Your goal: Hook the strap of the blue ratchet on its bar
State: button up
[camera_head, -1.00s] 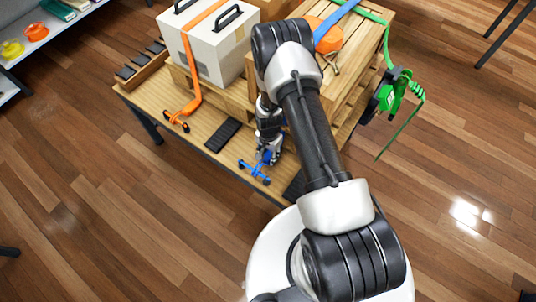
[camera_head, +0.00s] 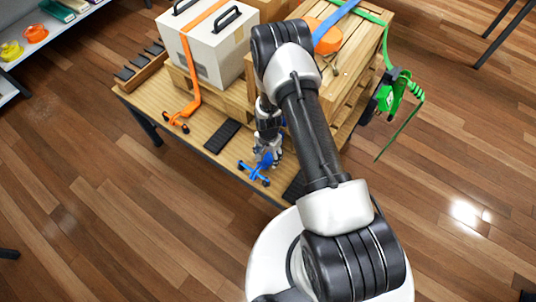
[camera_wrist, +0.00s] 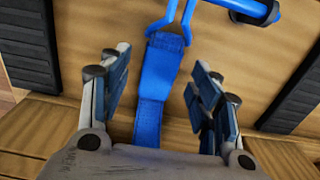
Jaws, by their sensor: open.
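The blue strap (camera_wrist: 156,82) lies between the fingers of my gripper (camera_wrist: 158,90) in the wrist view, with clear gaps on both sides. Its end carries a blue wire hook (camera_wrist: 187,18) that runs up to the top edge of the picture. The blue bar (camera_wrist: 245,9) shows there beside the hook; the hook's tip is cut off, so I cannot tell whether it is around the bar. In the head view the blue bar (camera_head: 253,172) sits at the table's front edge, just below my open gripper (camera_head: 270,158). I cannot make out the blue ratchet; my arm covers part of the crate.
A wooden crate (camera_head: 367,50) with a blue strap (camera_head: 335,32) over it stands behind my gripper. A white case (camera_head: 213,55) with an orange strap (camera_head: 190,70) is to the left. A green ratchet (camera_head: 391,92) hangs at the right. Dark pads (camera_head: 221,135) lie on the table.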

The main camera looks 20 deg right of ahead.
notch_tip(320, 180, up, 12)
dwell(0.5)
jog(key=s+a+r+n+t, duration=0.1)
jog(key=s+r+n, duration=0.15)
jog(key=r, duration=1.15)
jog(key=s+a+r+n+t, duration=0.1)
jog(key=s+r+n, duration=0.15)
jog(key=r, duration=1.15)
jog(key=s+r+n+t, duration=0.1)
jog(key=s+r+n, duration=0.2)
jog(key=s+r, duration=0.2)
jog(key=s+a+r+n+t, duration=0.1)
jog(key=s+r, duration=0.5)
jog(key=s, duration=0.6)
jog(key=shift+s+n+t, duration=0.15)
jog(key=shift+n+t, duration=0.15)
jog(key=shift+n, duration=0.6)
jog(key=shift+c, duration=0.2)
